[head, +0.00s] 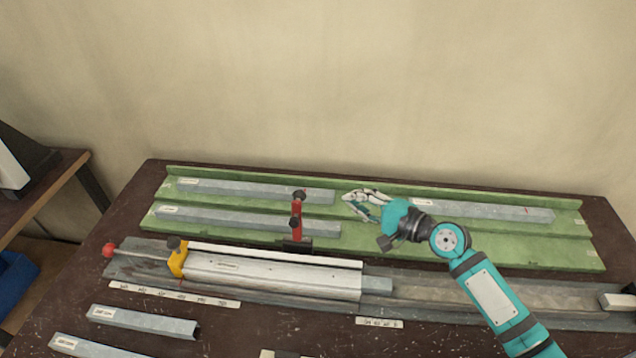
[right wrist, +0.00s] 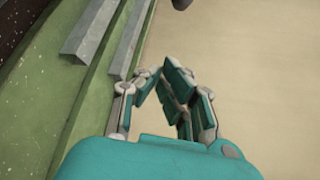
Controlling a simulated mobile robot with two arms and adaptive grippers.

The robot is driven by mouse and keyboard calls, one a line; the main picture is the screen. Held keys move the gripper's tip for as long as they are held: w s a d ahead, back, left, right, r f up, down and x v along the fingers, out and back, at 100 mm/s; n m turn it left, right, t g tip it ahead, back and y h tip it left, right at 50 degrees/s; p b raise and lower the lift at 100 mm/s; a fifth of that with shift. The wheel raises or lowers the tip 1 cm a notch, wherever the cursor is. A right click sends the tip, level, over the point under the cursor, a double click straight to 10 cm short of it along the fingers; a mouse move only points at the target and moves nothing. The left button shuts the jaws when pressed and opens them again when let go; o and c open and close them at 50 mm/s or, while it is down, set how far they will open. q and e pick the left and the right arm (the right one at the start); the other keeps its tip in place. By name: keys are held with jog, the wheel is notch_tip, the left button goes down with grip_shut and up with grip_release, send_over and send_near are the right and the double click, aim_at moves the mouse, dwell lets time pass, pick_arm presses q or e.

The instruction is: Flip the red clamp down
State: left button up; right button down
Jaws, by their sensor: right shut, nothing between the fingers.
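The red clamp (head: 296,216) stands upright behind the long silver profile fixture, near the middle of the bench in the head view. It has a dark knob at its top and a dark base. My right gripper (head: 352,198) is to the right of the clamp, apart from it, over the green rack. Its fingers are shut and empty. In the right wrist view the fingers (right wrist: 168,75) come together with nothing between them. The clamp is not seen in that view. My left gripper is not in view.
The green rack (head: 400,254) holds several grey profiles (head: 250,222). A yellow clamp (head: 178,260) sits at the left end of the fixture (head: 275,275), with a red knob (head: 109,249) further left. More profiles (head: 142,321) lie at the front left. The wall is close behind.

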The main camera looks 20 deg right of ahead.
pick_arm(q)
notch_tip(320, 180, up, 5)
jog(key=p, duration=0.5)
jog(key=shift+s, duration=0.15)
pick_arm(e)
jog(key=w+a, duration=0.5)
jog(key=a, duration=0.3)
jog(key=shift+f, duration=0.25)
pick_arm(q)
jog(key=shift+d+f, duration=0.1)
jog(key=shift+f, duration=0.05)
pick_arm(e)
jog(key=shift+s, duration=0.1)
pick_arm(q)
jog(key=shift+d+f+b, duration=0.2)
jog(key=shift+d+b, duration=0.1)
jog(key=shift+b, duration=0.05)
pick_arm(e)
jog(key=shift+s+r, duration=0.15)
jog(key=shift+r, duration=0.05)
